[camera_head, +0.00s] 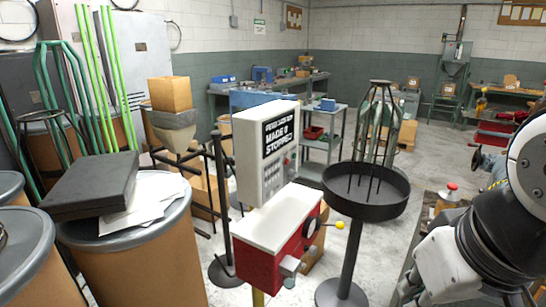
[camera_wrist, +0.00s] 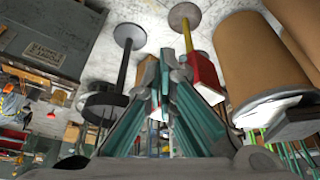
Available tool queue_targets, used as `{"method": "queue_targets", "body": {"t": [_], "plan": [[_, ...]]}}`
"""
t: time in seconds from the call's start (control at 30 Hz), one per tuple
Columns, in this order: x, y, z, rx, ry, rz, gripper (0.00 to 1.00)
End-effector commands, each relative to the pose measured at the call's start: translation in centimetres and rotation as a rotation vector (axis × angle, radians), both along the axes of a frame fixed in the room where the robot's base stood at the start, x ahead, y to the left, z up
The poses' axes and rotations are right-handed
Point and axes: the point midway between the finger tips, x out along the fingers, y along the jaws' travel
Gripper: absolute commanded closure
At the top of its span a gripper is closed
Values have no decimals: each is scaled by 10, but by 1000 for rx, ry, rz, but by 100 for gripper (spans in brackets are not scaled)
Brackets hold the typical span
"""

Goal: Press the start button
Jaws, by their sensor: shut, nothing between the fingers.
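A white control cabinet (camera_head: 250,152) stands mid-picture in the head view, with a black and white sign reading "STOPPED" at its end. Its narrow face carries a panel of small buttons (camera_head: 274,178), too small to tell which is the start button. Below it is a red machine (camera_head: 267,260) with a white top, a yellow knob and grey handles. The red machine also shows in the wrist view (camera_wrist: 203,78), right of the fingers. My gripper (camera_wrist: 165,68) is shut and empty, its fingers together. In the head view my arm is at the right edge and the fingertips are not visible.
A round black tray on a stand (camera_head: 367,190) is between my arm and the red machine. Brown drums (camera_head: 150,262) with a black case (camera_head: 93,187) fill the left. A bench (camera_head: 425,218) with a red-topped item is near my arm. Open floor lies behind.

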Motion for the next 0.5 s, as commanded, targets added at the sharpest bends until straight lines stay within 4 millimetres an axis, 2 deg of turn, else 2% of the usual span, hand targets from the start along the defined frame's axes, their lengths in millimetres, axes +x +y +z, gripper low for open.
{"method": "queue_targets", "body": {"t": [0.07, 0.17, 0.27, 0.3, 0.5], "plan": [[16, -3, 0, -11, -23, 10, 100], [55, -9, 3, -44, -89, 40, 100], [112, -18, 6, -98, -188, 90, 100], [137, -21, 6, -122, -232, 113, 100], [258, -38, 6, -259, -464, 243, 100]]}}
